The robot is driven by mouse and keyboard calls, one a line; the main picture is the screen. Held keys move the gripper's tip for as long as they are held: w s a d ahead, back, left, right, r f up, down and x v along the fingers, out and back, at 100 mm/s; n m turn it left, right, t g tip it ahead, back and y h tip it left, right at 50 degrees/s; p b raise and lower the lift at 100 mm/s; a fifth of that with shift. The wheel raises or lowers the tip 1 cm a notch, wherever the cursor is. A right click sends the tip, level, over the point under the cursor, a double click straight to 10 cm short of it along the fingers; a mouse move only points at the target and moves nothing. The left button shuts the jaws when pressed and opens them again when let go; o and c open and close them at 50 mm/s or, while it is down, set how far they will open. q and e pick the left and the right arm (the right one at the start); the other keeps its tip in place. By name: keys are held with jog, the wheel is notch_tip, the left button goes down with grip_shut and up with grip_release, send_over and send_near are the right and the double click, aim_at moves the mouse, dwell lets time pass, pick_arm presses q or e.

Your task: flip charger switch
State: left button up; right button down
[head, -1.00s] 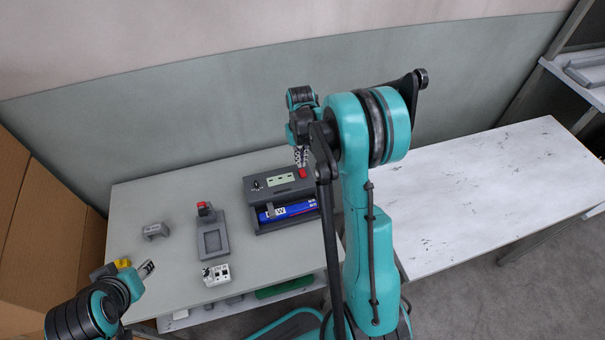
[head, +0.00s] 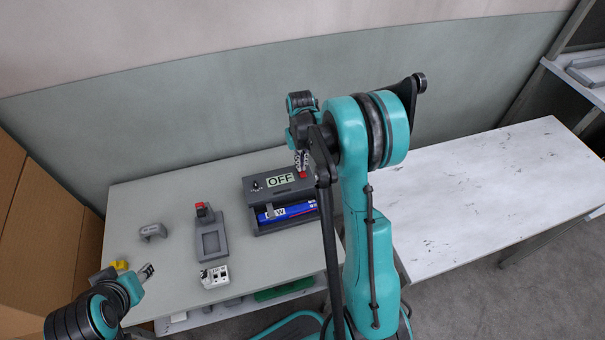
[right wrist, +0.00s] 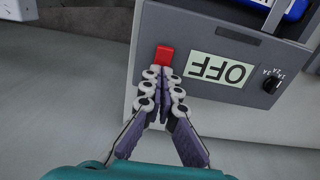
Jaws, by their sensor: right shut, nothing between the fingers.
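The charger (head: 252,190) is a dark grey box at the back of the grey table, with a blue battery (head: 289,212) lying in its front bay. Its display (head: 280,181) reads OFF; it shows upside down in the right wrist view (right wrist: 221,69). The red switch (right wrist: 164,55) is beside the display. My right gripper (right wrist: 161,73) is shut and empty, its fingertips at the red switch; whether they touch it I cannot tell. In the head view my right gripper (head: 301,168) hangs over the charger's back right. My left gripper (head: 147,270) is at the table's left front, seemingly open.
A dark grey stand with a red top (head: 208,229), a grey bracket (head: 153,231) and a white socket block (head: 214,277) sit left of the charger. A small dial (right wrist: 271,86) is on the panel. Cardboard boxes (head: 40,215) stand at left. The white table (head: 470,205) at right is clear.

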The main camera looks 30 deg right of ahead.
notch_tip(320, 180, up, 7)
jog(key=p, duration=0.4)
jog(key=shift+f, duration=0.15)
jog(key=s+a+r+n+t+b, duration=0.1)
jog(key=s+a+r+t+b, duration=0.15)
jog(key=s+a+r, duration=0.55)
jog(key=s+a+n+t+b, duration=0.1)
jog(key=s+a+t, duration=0.3)
jog(key=s+a, duration=0.3)
jog(key=s, duration=0.4)
jog(key=shift+a+r+n+t+b, duration=0.25)
jog(key=shift+r+n+t+b, duration=0.05)
jog(key=shift+r+t+b, duration=0.1)
